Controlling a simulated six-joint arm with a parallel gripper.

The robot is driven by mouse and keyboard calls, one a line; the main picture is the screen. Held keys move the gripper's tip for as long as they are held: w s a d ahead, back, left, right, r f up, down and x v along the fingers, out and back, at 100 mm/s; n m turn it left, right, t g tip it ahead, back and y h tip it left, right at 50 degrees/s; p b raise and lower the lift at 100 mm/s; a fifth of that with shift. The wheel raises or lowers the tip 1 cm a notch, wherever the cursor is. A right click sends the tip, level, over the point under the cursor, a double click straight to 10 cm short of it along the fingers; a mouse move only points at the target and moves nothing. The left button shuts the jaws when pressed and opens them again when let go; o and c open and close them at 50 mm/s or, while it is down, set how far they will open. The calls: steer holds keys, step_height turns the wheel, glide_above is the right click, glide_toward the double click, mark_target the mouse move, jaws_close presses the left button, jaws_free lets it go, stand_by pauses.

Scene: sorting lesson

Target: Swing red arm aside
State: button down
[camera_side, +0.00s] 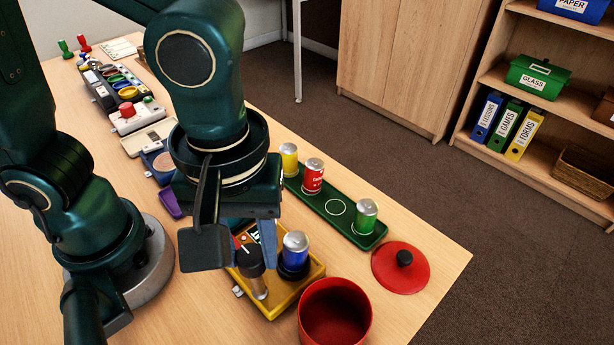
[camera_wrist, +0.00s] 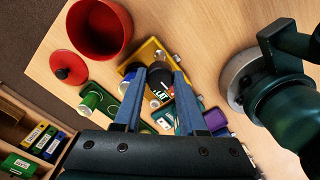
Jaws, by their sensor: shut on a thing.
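My gripper (camera_side: 250,246) is low over the yellow station (camera_side: 312,272). In the wrist view my gripper (camera_wrist: 160,70) has its two blue fingers apart, with dark parts of the station between them. A blue can (camera_side: 295,247) stands upright in a black holder on the station.
A green tray (camera_side: 348,232) holds yellow, red and green cans, with one empty ring. A red pot (camera_side: 335,310) stands close in front, and its red lid (camera_side: 400,268) lies to the right. Several small devices line the table's left side. Bare table lies at the front right.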

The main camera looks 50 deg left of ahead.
mark_target(250, 255)
stand_by(0.4)
steer(key=shift+c, duration=2.3)
jaws_free()
steer(key=shift+r, duration=2.6)
